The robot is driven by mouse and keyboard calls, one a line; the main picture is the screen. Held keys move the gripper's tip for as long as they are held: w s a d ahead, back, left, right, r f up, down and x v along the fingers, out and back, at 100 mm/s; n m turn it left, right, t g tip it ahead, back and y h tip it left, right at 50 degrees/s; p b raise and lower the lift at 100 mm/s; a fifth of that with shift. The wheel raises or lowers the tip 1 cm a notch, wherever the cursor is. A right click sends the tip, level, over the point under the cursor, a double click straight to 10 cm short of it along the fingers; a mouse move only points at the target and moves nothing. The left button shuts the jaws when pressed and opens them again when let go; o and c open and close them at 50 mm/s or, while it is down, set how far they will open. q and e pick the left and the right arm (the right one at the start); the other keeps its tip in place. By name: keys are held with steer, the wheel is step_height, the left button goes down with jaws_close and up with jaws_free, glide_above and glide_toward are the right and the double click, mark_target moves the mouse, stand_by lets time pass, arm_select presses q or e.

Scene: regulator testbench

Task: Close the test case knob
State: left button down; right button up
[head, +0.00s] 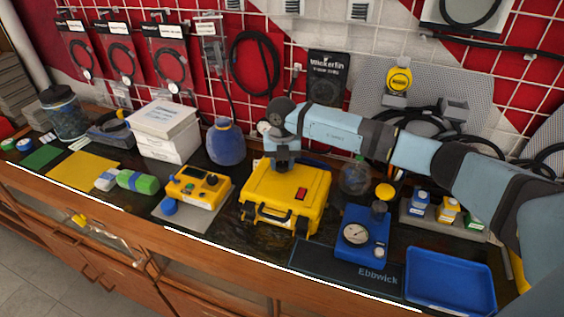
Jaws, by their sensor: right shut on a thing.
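The yellow test case (257,190) stands in the middle of the counter, with a black handle and a red switch (301,194) on it. My right arm reaches in from the right. My right gripper (283,168) points down over the back left part of the case's top. It is shut on what appears to be the case's knob. The knob itself is hidden by the gripper, so its angle cannot be told. My left gripper is not in view.
A yellow meter (197,187) on a grey plate is left of the case. A blue regulator stand (361,236) with a gauge is to its right, near a blue tray (450,280). A blue jug (225,143) stands behind. My right forearm passes above a clear round bottle (355,178).

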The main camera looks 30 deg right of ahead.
mark_target(282, 164)
stand_by(0.5)
steer(key=o, duration=0.9)
step_height(282, 164, up, 14)
steer(key=shift+f+b, duration=0.1)
steer(key=shift+b, duration=0.75)
